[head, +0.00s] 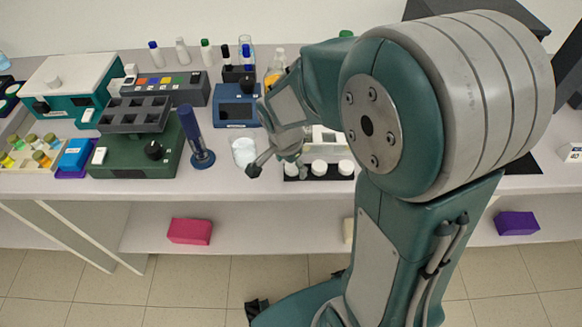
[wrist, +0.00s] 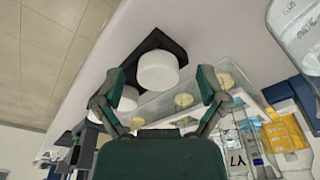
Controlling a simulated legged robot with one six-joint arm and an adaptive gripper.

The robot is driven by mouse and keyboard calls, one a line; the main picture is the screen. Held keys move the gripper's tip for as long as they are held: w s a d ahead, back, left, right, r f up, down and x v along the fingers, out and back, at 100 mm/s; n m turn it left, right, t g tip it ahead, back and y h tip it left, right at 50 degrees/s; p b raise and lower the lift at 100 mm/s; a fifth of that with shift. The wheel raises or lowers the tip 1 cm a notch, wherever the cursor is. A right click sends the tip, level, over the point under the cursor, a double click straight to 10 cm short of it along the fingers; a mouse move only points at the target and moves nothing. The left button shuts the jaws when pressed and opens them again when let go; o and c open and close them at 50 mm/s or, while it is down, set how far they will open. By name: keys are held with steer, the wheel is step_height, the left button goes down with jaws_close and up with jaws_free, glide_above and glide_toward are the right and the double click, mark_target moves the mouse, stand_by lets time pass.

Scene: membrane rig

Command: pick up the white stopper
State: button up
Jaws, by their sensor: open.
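A white round stopper (wrist: 157,71) sits on a black strip (wrist: 158,42) in the wrist view, ahead of my gripper and between the lines of its two fingers. A second white round piece (wrist: 127,98) is beside it, partly hidden by the left finger. In the head view, white round pieces (head: 318,167) (head: 345,167) stand on the black strip at the bench's front edge, and my arm hides part of that area. My gripper (wrist: 161,78) is open and empty. In the head view it hangs just left of the strip, with fingers spread.
A clear rig (wrist: 185,98) with yellowish discs lies beside the strip. A glass beaker (head: 243,152) stands close to my gripper, with a blue upright tool (head: 196,140) further left. A blue device (head: 237,106) and bottles stand behind.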

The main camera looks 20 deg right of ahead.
steer(key=shift+d+f, duration=0.1)
steer(key=shift+d, duration=0.05)
steer(key=c, duration=0.9)
